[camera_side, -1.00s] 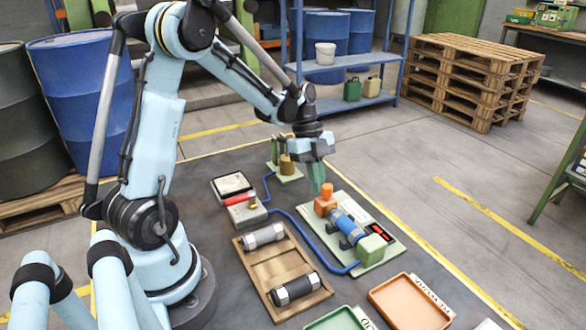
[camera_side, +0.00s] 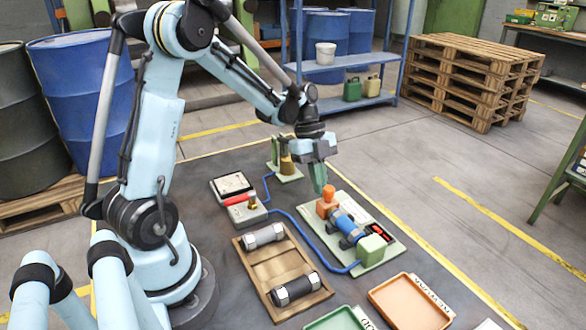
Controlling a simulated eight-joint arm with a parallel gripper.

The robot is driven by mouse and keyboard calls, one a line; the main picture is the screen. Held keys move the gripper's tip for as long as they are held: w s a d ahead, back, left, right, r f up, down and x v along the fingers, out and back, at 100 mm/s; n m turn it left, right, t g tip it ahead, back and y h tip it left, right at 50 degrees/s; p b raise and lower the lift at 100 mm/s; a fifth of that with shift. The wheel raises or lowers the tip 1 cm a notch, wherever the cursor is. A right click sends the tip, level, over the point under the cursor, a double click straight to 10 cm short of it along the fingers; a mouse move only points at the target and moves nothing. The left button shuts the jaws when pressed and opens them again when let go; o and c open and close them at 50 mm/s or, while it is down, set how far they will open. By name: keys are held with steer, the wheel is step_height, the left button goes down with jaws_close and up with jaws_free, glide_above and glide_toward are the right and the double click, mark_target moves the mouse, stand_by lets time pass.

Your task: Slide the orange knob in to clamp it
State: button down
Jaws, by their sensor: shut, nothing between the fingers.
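The orange knob (camera_side: 328,192) stands on top of an orange block (camera_side: 325,208) at the far left end of the green fixture plate (camera_side: 392,248). A blue cylinder (camera_side: 347,226) lies between the orange block and a green block (camera_side: 371,250). My gripper (camera_side: 318,188) points down just behind and left of the knob. Its fingers are shut with nothing between them. The fingertips are very close to the knob and block; I cannot tell whether they touch.
A blue hose (camera_side: 312,243) runs to the fixture from a box with a red handle (camera_side: 240,199). An orange tray (camera_side: 385,293) and a green tray (camera_side: 335,322) lie in front. A gauge box (camera_side: 231,184) stands left.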

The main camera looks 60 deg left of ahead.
steer(key=shift+a+r, duration=0.25)
steer(key=shift+a, duration=0.25)
steer(key=shift+a+r, duration=0.25)
steer(key=shift+a, duration=0.25)
steer(key=v, duration=0.7)
steer(key=shift+r, duration=0.25)
steer(key=s+d+n+t+y, duration=0.2)
steer(key=s+d+n+t, duration=0.1)
steer(key=d+n, duration=0.4)
steer(key=s+d+r+n+t+y, duration=0.1)
steer(key=s+d+n+t+y, duration=0.1)
steer(key=s+d+n+t, duration=0.2)
steer(key=d+n, duration=0.3)
steer(key=n, duration=0.4)
steer(key=shift+y, duration=0.3)
steer(key=shift+d, duration=0.1)
